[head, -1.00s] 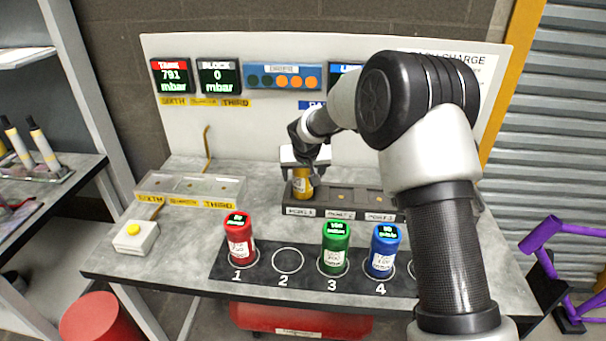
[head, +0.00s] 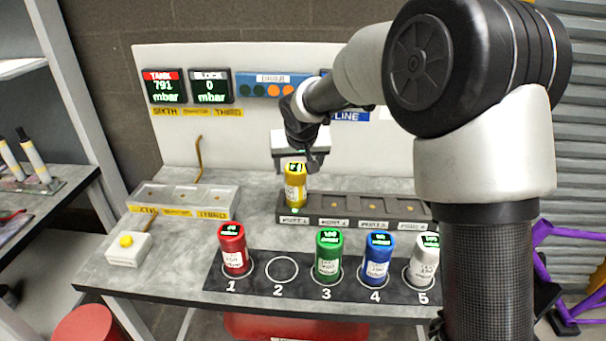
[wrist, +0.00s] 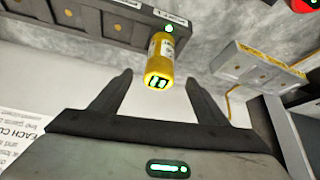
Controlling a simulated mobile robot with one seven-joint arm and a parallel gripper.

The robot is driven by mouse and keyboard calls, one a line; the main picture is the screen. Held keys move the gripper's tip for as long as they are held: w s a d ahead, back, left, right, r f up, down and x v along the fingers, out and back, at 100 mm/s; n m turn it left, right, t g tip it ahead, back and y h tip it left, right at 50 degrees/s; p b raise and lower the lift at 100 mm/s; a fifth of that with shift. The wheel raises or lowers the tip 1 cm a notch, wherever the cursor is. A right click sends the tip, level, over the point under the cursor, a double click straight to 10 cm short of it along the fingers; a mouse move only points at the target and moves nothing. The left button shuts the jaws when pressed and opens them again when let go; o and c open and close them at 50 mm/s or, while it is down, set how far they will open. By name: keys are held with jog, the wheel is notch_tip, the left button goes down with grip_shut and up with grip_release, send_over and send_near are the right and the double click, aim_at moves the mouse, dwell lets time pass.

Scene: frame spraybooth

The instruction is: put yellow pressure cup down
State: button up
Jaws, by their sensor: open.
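The yellow pressure cup (head: 295,186) stands upright at the left-end port of the dark port block (head: 381,208). Its lit top faces up. My gripper (head: 308,160) is above and just behind the cup, its fingers apart. In the wrist view the yellow cup (wrist: 160,60) shows beyond and between the two spread fingertips of my gripper (wrist: 158,88), with clear space on both sides and nothing held. A green light shows beside the cup's port in the wrist view.
Red (head: 233,250), green (head: 328,255), blue (head: 377,260) and white (head: 425,262) cups stand at spots 1, 3, 4 and 5 of the front mat (head: 256,289); ring 2 is empty. A clear-covered tray (head: 232,203) and a yellow-button box (head: 128,248) are at left.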

jog(key=s+d+r+h, duration=0.2)
jog(key=s+d+r, duration=0.95)
jog(key=s, duration=0.25)
jog(key=s+d+f+m, duration=0.1)
jog(key=s+d, duration=0.2)
jog(key=s, duration=0.8)
jog(key=s+d+g+y, duration=0.1)
jog(key=s+d, duration=0.3)
jog(key=s, duration=0.7)
jog(key=shift+d+f+m, duration=0.2)
jog(key=shift+f+m, duration=0.2)
notch_tip(320, 180, up, 7)
jog(key=p, duration=0.7)
